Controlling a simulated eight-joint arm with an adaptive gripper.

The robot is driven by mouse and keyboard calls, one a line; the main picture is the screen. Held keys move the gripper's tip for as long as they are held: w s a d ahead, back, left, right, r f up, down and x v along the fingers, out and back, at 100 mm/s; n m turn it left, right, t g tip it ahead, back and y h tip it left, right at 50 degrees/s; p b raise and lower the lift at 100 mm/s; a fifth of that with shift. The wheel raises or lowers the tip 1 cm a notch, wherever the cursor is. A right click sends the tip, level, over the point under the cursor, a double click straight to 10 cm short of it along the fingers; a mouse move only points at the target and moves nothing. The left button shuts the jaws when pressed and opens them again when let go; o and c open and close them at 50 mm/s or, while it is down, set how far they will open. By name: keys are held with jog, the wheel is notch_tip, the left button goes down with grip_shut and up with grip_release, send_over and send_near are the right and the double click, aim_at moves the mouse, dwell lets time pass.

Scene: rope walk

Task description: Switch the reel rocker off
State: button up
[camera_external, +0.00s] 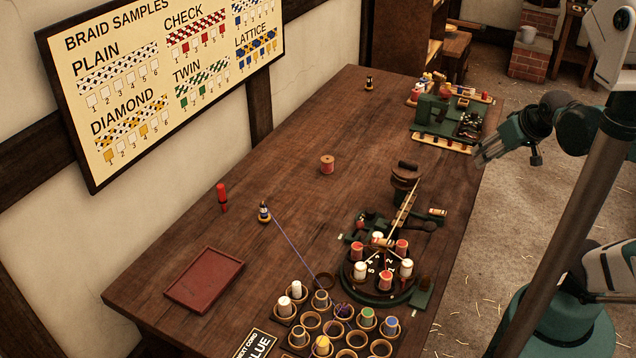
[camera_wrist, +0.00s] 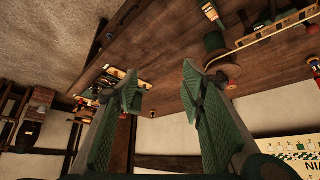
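No reel rocker switch can be made out clearly, nor whether it is on or off. A dark reel-like drum (camera_external: 405,178) stands behind the round green braiding machine (camera_external: 380,290) at the table's front right. A small green box (camera_external: 421,299) sits at that machine's right side; its top is too small to read. My gripper (camera_external: 483,157) is at the table's right edge, beside the green bench machine (camera_external: 436,112). In the wrist view my gripper (camera_wrist: 160,72) has its two green fingers spread, with nothing between them. A round wooden reel-like piece (camera_wrist: 222,66) shows beyond the right finger.
Cups (camera_external: 332,328) holding several bobbins fill the front of the table (camera_external: 290,130). A thread runs from a small bobbin (camera_external: 264,212) to the cups. The table's middle back is clear.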

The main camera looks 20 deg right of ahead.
jog(key=shift+w+a, duration=0.1)
jog(key=shift+a, duration=0.05)
grip_shut()
jog(key=w+a+f+n+g+p, duration=0.1)
jog(key=a+f+n+g+p, duration=0.1)
jog(key=a+n+p, duration=0.2)
jog(key=w+a+f+n+g+y+p, duration=0.1)
jog(key=w+a+n+g+p, duration=0.1)
jog(key=a+n+p, duration=0.3)
jog(key=shift+a+f+g+y, duration=0.3)
jog(key=shift+a+f+g, duration=0.05)
jog(key=shift+a+g, duration=0.5)
dwell(0.4)
